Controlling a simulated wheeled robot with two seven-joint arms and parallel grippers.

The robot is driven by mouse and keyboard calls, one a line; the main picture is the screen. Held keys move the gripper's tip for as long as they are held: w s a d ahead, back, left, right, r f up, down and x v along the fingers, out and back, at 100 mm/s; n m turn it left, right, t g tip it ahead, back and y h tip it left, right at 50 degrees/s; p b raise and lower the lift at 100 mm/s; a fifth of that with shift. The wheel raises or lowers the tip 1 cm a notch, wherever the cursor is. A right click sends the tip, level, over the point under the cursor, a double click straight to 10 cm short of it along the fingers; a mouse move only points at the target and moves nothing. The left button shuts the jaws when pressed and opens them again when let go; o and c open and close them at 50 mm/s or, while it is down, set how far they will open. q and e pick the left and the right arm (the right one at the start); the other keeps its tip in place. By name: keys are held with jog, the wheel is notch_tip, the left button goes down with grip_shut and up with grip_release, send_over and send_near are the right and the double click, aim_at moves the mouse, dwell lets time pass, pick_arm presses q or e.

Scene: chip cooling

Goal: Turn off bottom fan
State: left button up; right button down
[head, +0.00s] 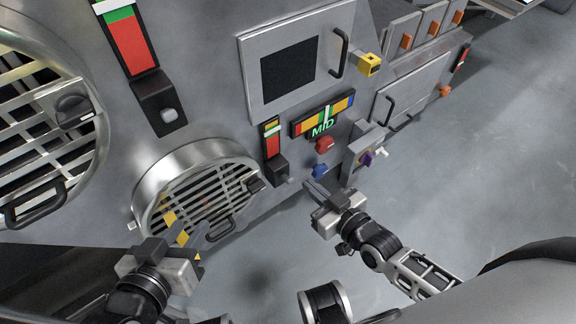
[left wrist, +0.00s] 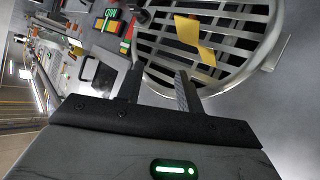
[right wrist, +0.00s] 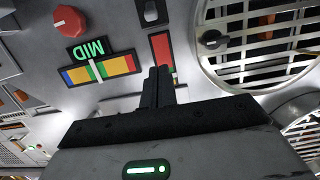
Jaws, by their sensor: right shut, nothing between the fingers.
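The lower round fan (head: 165,165) has a metal rim, a slatted grille and a dark knob (head: 256,184) at its right edge. Its grille also shows in the left wrist view (left wrist: 225,45), and its knob in the right wrist view (right wrist: 212,40). Yellow strips (head: 170,217) hang in front of the grille. My left gripper (head: 200,230) is in front of the fan's lower part, fingers apart and empty. My right gripper (head: 313,187) is shut and empty, right of the fan and its knob, below the blue knob (head: 319,171).
A larger fan (head: 103,150) with its own knob (head: 75,110) is at the far left. A red knob (head: 324,144), the MID gauge (head: 322,117) and a small slider gauge (head: 271,138) are near my right gripper. Open floor (head: 480,170) lies to the right.

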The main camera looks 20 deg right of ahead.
aim_at(290, 181)
pick_arm(q)
jog(key=shift+s, duration=0.2)
pick_arm(e)
jog(key=shift+s, duration=0.15)
